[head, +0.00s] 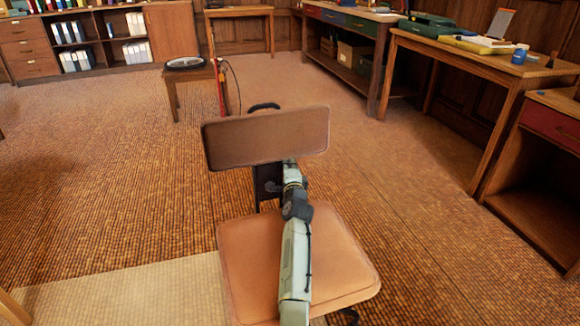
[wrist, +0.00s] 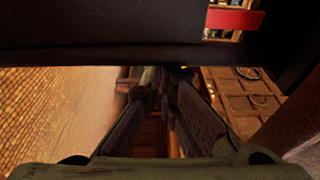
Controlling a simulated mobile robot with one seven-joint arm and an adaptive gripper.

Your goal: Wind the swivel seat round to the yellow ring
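The swivel seat is a chair with a tan pad (head: 345,255) and a brown backrest (head: 265,137). A dark upright (head: 267,185) joins the backrest below its middle. My arm reaches over the pad, and my gripper (head: 291,172) is just below the backrest's lower edge, to the right of the upright. I cannot make out a yellow ring.
A small wooden stool (head: 176,75) with a round dish stands beyond the chair, beside a thin red upright (head: 219,92). Wooden desks (head: 490,62) line the right side. A pale mat (head: 125,292) lies at front left. Carpet on both sides is largely clear.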

